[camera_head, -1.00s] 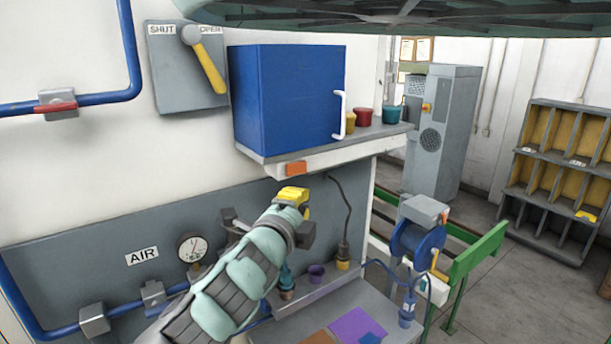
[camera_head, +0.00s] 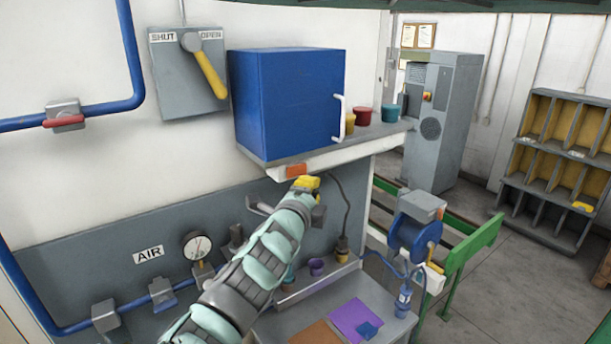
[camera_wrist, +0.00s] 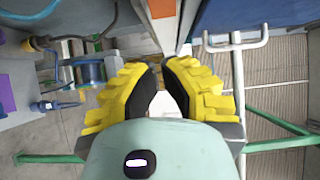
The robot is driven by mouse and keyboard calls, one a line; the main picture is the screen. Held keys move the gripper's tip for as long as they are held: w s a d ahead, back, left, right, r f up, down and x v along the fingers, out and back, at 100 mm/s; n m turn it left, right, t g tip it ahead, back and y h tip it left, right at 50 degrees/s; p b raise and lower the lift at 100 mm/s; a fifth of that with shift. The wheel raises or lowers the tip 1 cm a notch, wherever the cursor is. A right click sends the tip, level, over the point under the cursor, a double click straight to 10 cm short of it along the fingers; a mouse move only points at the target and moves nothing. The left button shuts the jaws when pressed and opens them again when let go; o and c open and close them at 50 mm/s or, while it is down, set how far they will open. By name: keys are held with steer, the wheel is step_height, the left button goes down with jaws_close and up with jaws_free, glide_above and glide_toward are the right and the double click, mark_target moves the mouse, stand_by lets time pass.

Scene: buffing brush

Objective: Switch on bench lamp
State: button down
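An orange rocker-like part (camera_head: 297,170), which looks like the lamp's switch, sits on the white bar (camera_head: 335,158) under the grey shelf. It also shows at the top edge of the wrist view (camera_wrist: 162,8). My gripper (camera_head: 308,182) is just below and slightly right of it in the head view. In the wrist view my yellow-padded fingertips (camera_wrist: 162,64) come together with only a sliver between them and hold nothing visible. The orange part lies beyond the tips; I cannot tell whether they touch it.
A blue cabinet (camera_head: 290,105) with a white handle (camera_head: 340,118) stands on the shelf, beside several coloured pots. Below are a grey bench (camera_head: 300,318), a blue reel (camera_head: 415,238) and a pressure gauge (camera_head: 196,246). Green rails (camera_head: 470,250) stand at right.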

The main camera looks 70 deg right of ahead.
mark_target(297, 171)
steer(key=shift+w+d+p, duration=0.7)
steer(key=shift+d+p, duration=0.1)
steer(key=shift+d, duration=0.2)
steer(key=shift+w+d+p, duration=0.7)
steer(key=shift+d+p, duration=0.1)
steer(key=shift+d, duration=0.15)
steer(key=shift+d+f, duration=0.1)
steer(key=shift+f, duration=0.05)
steer(key=t+b, duration=0.1)
steer(key=b, duration=0.2)
steer(key=d+n+t+b, duration=0.1)
steer(key=b, duration=0.2)
steer(key=shift+w+f+b, duration=0.15)
steer(key=shift+f+b, duration=0.1)
steer(key=shift+b, duration=0.1)
steer(key=shift+r+p, duration=0.35)
steer(key=shift+p, duration=0.05)
